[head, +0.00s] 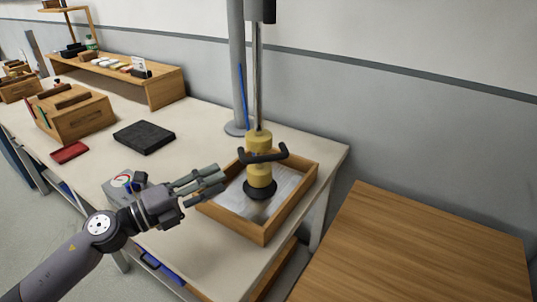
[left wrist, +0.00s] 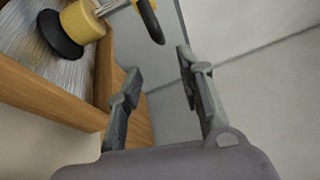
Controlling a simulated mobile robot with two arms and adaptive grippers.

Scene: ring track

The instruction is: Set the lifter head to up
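The lifter head (head: 260,172) is a yellow cylinder with a black curved handle (head: 263,155) and a black suction cup (head: 260,190) at its base. It hangs on a thin vertical rod, low inside a wooden tray (head: 262,236), with the cup at or near the metallic sheet there. In the left wrist view the yellow body (left wrist: 82,22) and black cup (left wrist: 60,35) show at the upper left. My left gripper (head: 222,181) is left of the lifter, over the tray's left edge, apart from the handle. Its fingers are open and empty. My right gripper is out of view.
A grey post (head: 237,70) stands behind the lifter. A black block (head: 144,137), a red tray (head: 69,152) and a wooden box (head: 73,115) lie on the table to the left. A wooden surface (head: 420,250) is at the right.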

